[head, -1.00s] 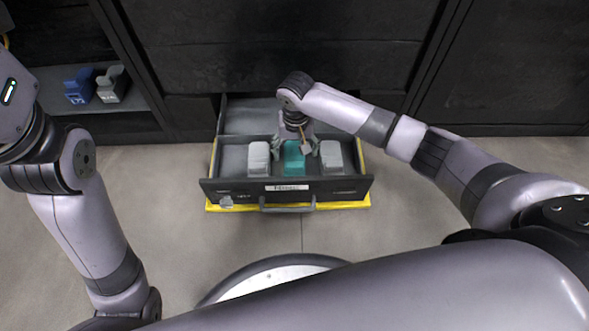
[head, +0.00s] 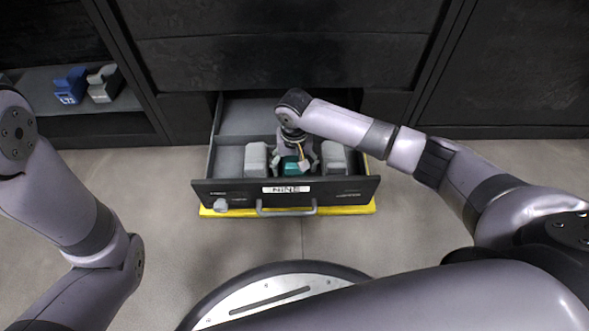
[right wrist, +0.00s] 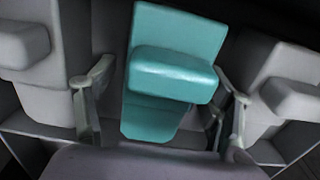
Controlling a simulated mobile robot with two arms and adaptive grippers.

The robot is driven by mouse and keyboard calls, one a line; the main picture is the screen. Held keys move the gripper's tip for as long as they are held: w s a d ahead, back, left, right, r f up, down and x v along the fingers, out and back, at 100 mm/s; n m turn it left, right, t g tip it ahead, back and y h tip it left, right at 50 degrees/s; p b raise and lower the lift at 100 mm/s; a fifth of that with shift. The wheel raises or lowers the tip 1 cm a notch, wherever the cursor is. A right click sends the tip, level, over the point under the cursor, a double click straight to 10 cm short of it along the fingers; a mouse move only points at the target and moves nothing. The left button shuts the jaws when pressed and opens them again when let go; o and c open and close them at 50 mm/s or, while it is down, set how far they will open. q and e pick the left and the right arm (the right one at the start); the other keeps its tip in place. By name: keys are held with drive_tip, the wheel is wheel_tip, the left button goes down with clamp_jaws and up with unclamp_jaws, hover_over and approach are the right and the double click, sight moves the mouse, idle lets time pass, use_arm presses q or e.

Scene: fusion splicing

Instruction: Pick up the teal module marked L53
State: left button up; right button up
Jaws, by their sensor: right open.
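The teal module (head: 291,168) stands in the open drawer between two grey modules. It also shows large in the right wrist view (right wrist: 170,75), with a protruding block across its front. No marking can be read on it. My right gripper (head: 295,165) is open and reaches down into the drawer at the teal module. In the right wrist view its fingers (right wrist: 162,103) are on either side of the module, with a visible gap at least on the left. My left arm is at the left of the head view, but its gripper is out of view.
Grey modules stand close on the left (head: 256,158) and right (head: 334,157) of the teal one. The dark drawer front (head: 235,198) has a handle and a label. A blue module (head: 70,86) and a grey one (head: 103,84) sit on a shelf at left.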

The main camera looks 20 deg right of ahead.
drive_tip(key=shift+c, duration=0.6)
drive_tip(key=c, duration=1.3)
